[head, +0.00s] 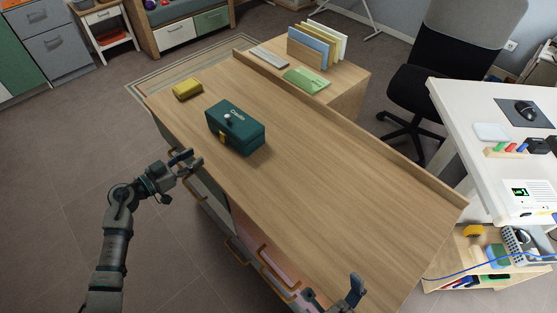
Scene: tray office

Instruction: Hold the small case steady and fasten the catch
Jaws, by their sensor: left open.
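The small case (240,128) is a dark green box with white lettering and a knob on its lid. It stands on the wooden desk top (310,185), towards the far left end.
A yellow block-like object (187,89) lies left of the case. A raised ledge runs along the desk's back, with a green item (306,80) and a file rack (309,52) behind it. A black chair (425,85) stands beyond. The desk's right half is clear.

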